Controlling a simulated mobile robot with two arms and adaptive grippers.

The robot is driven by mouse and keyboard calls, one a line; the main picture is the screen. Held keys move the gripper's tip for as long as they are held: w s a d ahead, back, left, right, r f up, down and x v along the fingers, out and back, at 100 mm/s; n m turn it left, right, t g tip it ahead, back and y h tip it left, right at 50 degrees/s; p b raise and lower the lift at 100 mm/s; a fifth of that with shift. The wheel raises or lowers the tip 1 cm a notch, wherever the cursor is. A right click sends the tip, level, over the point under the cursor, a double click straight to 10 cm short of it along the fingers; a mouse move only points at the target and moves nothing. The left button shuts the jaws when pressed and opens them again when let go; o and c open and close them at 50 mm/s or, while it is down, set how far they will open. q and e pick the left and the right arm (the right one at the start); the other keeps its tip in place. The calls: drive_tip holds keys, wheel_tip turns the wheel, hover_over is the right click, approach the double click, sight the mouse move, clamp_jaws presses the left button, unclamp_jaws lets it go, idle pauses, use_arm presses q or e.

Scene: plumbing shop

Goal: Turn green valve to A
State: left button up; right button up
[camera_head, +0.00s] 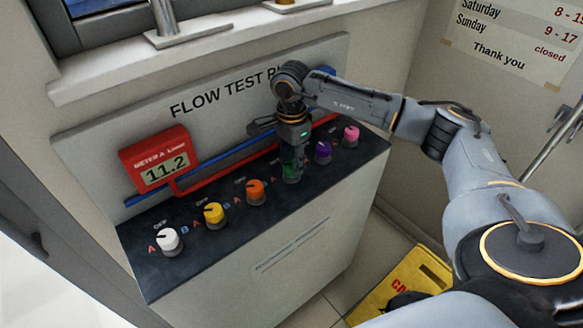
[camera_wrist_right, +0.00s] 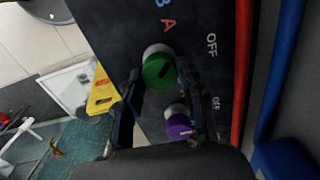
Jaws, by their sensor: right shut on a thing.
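The green valve (camera_head: 289,171) is on the dark sloping top of the test panel, between the orange and purple valves. In the head view my right gripper (camera_head: 291,163) reaches down onto it from above and partly hides it. In the right wrist view the green valve (camera_wrist_right: 158,72) sits between the two fingers, and my right gripper (camera_wrist_right: 157,78) is shut on it. A red A (camera_wrist_right: 168,25), a blue B and a white OFF (camera_wrist_right: 211,44) are printed near it. The pointer's direction is hard to make out. My left gripper is not in view.
White (camera_head: 168,240), yellow (camera_head: 214,214) and orange (camera_head: 255,191) valves stand to the left; purple (camera_head: 322,152) and pink (camera_head: 350,136) to the right. A red meter (camera_head: 158,160) reads 11.2. Red and blue pipes run behind. A yellow sign (camera_head: 408,280) is on the floor.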

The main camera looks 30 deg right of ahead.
sight(291, 165)
drive_tip(key=shift+n+b, duration=0.9)
drive_tip(key=shift+n, duration=0.5)
drive_tip(key=o, duration=1.2)
drive_tip(key=shift+c, duration=0.2)
drive_tip(key=shift+r, duration=0.15)
wheel_tip(291, 165, up, 12)
